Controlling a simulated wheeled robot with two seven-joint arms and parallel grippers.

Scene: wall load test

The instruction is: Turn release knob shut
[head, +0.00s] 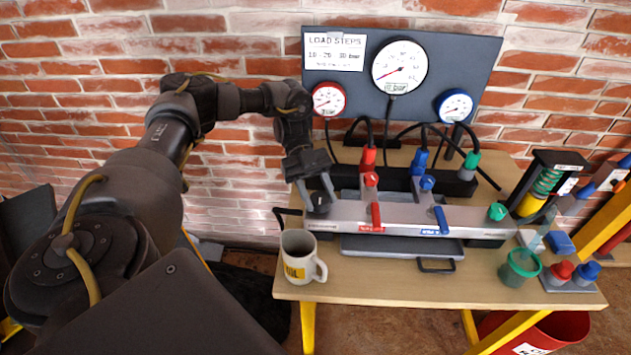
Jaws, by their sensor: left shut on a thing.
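My left gripper (318,190) reaches in from the left and points down at the left end of the grey manifold block (345,214). It is shut on a dark round knob (318,203), which looks like the release knob. The fingers hide much of the knob, so its turn angle cannot be read. A green knob (497,211) sits at the block's right end, apart from the gripper. A red lever (376,216) and a blue lever (441,220) hang on the block's front. My right gripper is out of view.
A mug (299,257) stands close below the gripper at the table's (380,283) left edge. A dark gauge panel (440,60) with a large white gauge (399,66) stands behind. Hoses rise from the block.

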